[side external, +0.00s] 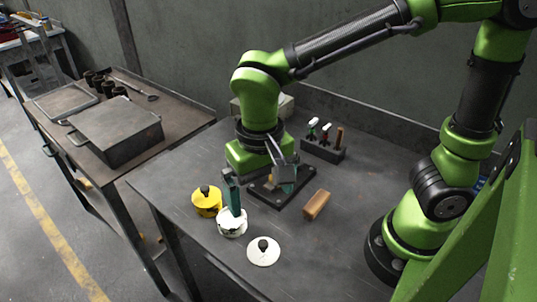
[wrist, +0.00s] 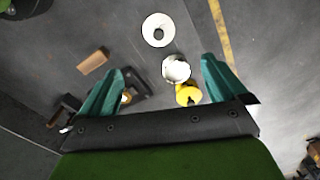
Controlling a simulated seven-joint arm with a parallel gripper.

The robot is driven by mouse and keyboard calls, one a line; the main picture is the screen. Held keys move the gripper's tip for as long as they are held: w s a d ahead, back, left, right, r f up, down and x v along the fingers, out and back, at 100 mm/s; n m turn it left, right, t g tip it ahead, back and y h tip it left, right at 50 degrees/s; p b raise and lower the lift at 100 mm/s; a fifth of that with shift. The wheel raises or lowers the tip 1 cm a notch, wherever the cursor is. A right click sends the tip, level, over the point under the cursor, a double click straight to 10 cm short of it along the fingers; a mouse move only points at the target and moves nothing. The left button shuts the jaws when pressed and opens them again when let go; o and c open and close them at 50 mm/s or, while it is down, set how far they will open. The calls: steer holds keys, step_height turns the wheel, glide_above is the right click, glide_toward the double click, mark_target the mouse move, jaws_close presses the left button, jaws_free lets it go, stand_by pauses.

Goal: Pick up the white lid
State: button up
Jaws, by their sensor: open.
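The white lid (side external: 264,251) lies flat on the grey workbench, its dark round knob on top. In the wrist view the white lid (wrist: 150,36) is at the top, beyond my fingertips. My gripper (side external: 258,190) is open and empty, pointing down above the bench, with two teal fingers spread apart. In the wrist view my gripper (wrist: 164,65) frames the white pot between its fingertips. In the side view the lid is nearer the camera than my gripper, and one finger overlaps the white pot (side external: 231,228), hiding part of it.
A yellow pot (side external: 207,205) with a dark knob stands beside the white pot. A brown block (side external: 316,205) lies right of a dark base plate (side external: 265,198). A tool holder (side external: 323,150) stands behind. The bench around the lid is clear; its front edge is near.

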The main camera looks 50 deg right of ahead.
glide_above(263, 243)
steer(key=shift+m, duration=0.3)
step_height(263, 243, down, 12)
steer(key=shift+a+r, duration=0.1)
steer(key=shift+r, duration=0.1)
steer(key=shift+f, duration=2.65)
steer(key=c, duration=1.1)
steer(key=shift+r, duration=0.1)
